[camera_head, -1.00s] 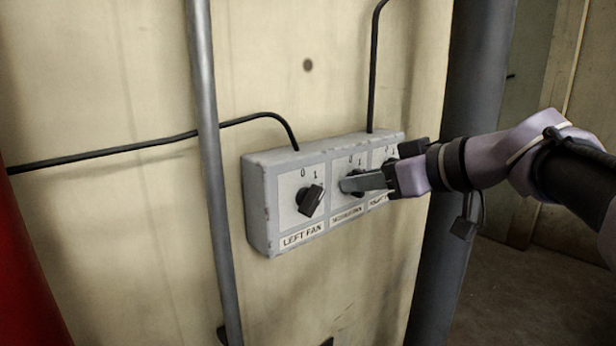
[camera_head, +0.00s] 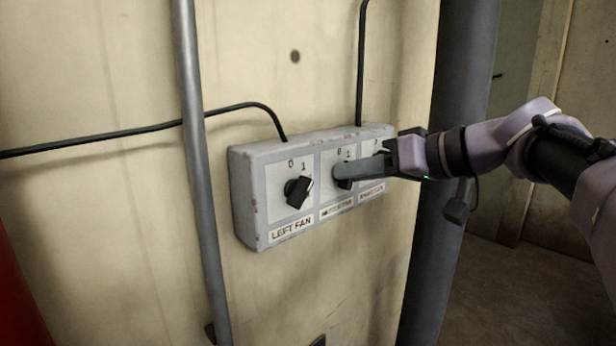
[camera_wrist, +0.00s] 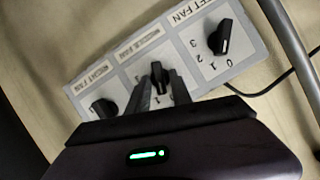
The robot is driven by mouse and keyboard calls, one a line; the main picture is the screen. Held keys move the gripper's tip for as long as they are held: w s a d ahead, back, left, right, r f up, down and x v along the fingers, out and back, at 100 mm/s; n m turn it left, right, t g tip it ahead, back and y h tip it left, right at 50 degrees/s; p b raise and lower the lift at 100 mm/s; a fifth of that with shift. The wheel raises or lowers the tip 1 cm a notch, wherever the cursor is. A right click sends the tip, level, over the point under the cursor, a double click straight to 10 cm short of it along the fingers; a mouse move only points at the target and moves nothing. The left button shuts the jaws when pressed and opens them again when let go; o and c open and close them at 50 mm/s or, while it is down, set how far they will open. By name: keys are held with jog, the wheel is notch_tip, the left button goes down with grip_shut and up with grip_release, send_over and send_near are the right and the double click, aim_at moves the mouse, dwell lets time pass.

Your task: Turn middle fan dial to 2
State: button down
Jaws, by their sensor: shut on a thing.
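The grey fan control box (camera_head: 243,200) is on the wall, with three dials in a row. The middle fan dial (camera_wrist: 157,71) is a black knob, mostly hidden behind my fingers in the head view, where its dark lower edge (camera_head: 345,184) shows. My gripper (camera_wrist: 160,84) is shut on this dial, with one grey finger on each side of it. In the head view my gripper (camera_head: 344,172) reaches the middle panel from the right. Which number the middle dial points to is hard to tell.
The left fan dial (camera_head: 298,192) is free, left of my gripper. The right fan dial (camera_wrist: 103,108) is close to my fingers. A vertical grey pipe (camera_head: 197,150) runs left of the box. Black cables (camera_head: 250,105) enter the box from above.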

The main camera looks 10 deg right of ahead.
jog(key=m+y+b, duration=0.1)
jog(key=m, duration=0.2)
jog(key=m+y+b, duration=0.2)
jog(key=m+g+y+b, duration=0.1)
jog(key=m, duration=0.2)
jog(key=shift+w+d+f+m+y, duration=0.2)
jog(key=shift+d+f+m+y, duration=0.1)
jog(key=shift+f+y, duration=0.1)
jog(key=shift+m+b, duration=0.3)
jog(key=shift+b, duration=0.05)
dwell(0.4)
jog(key=c, duration=1.4)
grip_release()
jog(key=shift+c, duration=0.2)
jog(key=b+v, duration=0.2)
jog(key=v, duration=1.5)
jog(key=shift+d+f+b, duration=0.15)
jog(key=shift+b, duration=0.2)
